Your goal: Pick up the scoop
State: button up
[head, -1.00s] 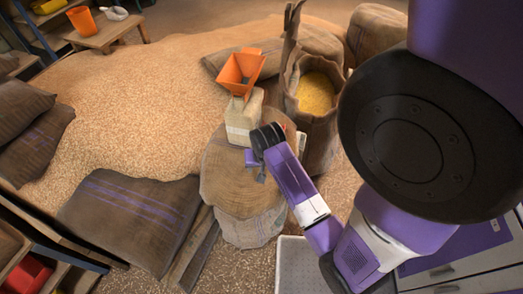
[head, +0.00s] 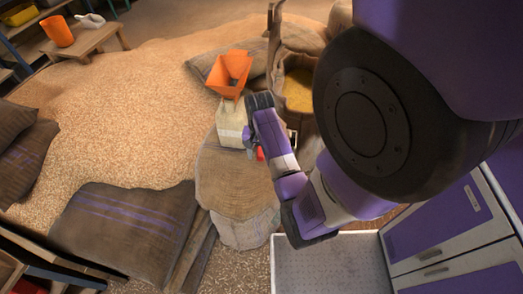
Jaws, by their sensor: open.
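A small pale grey object (head: 93,20) that looks like a scoop lies on the low wooden bench at the top left, beside an orange cup (head: 58,31). It is far from my gripper. My gripper (head: 249,138) is open, low over the back right of the round sack-topped stand, close to the right side of a small cream bag. A small red object (head: 260,154) shows beside my gripper, partly hidden by it; I cannot tell what it is. My arm hides the area right of the stand.
The stand (head: 235,180) carries the cream bag (head: 231,117) with an orange funnel (head: 230,72) above it. An open sack of yellow grain (head: 298,92) stands behind my arm. Loose grain (head: 130,125) and filled sacks (head: 125,225) cover the floor. A grey tray (head: 320,270) lies at the front.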

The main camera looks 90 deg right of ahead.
jog(key=shift+f, duration=1.4)
grip_shut()
jog(key=shift+r, duration=0.15)
